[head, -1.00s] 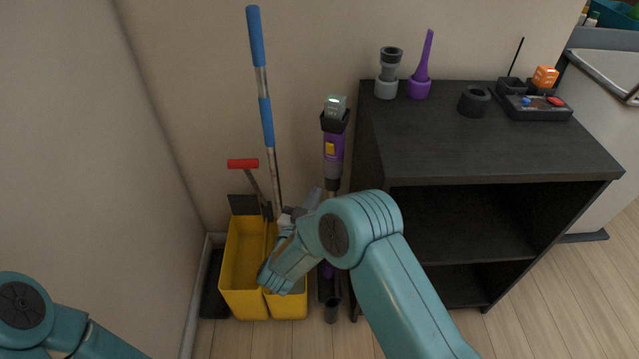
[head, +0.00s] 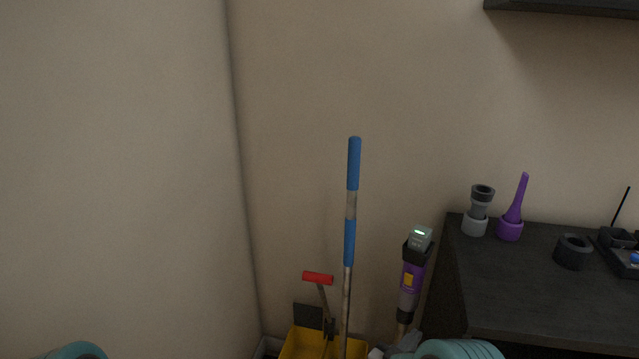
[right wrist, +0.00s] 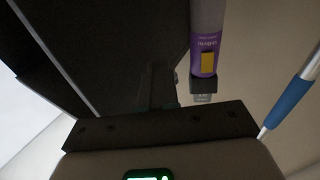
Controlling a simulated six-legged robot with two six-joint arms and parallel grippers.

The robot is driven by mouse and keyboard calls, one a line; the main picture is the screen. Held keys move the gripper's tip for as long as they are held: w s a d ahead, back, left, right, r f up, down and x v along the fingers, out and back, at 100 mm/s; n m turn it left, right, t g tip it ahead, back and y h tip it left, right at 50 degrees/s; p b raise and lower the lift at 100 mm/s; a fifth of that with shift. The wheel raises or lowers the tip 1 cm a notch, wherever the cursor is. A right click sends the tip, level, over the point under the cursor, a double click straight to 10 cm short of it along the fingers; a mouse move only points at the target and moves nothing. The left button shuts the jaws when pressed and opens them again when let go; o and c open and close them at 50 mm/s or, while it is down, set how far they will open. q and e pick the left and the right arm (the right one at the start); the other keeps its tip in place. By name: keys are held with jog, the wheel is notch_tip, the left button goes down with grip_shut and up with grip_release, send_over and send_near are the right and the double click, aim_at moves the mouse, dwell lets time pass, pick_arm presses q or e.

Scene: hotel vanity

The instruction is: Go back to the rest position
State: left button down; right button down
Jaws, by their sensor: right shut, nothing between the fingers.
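My right arm (head: 455,350) shows only as a teal joint at the bottom edge of the head view, with a grey part of the wrist beside it. In the right wrist view my right gripper (right wrist: 158,88) is shut and empty, its narrow dark fingers together. The purple and grey stick vacuum (right wrist: 205,45) is beside the fingers in that view, apart from them in the picture. Of my left arm only a teal joint (head: 78,351) shows at the bottom left; its gripper is out of view.
The vacuum (head: 411,280) stands upright left of a dark shelf unit (head: 540,300). A yellow bucket (head: 300,345) holds a blue-handled mop (head: 350,240) and a red-handled tool (head: 318,278). Vacuum attachments (head: 511,228) stand on the shelf top. A wall is at the left.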

jog(key=s+d+f+n+g+y, duration=0.1)
jog(key=s+f+n+y, duration=0.1)
jog(key=s+f+y, duration=0.3)
jog(key=s+d+f+n+g+y, duration=0.2)
jog(key=f+y, duration=0.1)
jog(key=f, duration=0.5)
jog(key=s+a+f+n+g+y, duration=0.1)
jog(key=s+a+f+g+y, duration=0.2)
jog(key=s+a+f+y, duration=0.4)
jog(key=s+a+n+g+y, duration=0.1)
jog(key=s+a+g, duration=0.2)
jog(key=s, duration=0.5)
jog(key=s+a+n+g+y, duration=0.1)
jog(key=s+a+g, duration=0.25)
jog(key=s, duration=0.45)
notch_tip(320, 180, up, 13)
jog(key=p, duration=1.2)
jog(key=shift+d, duration=0.25)
jog(key=shift+w, duration=0.1)
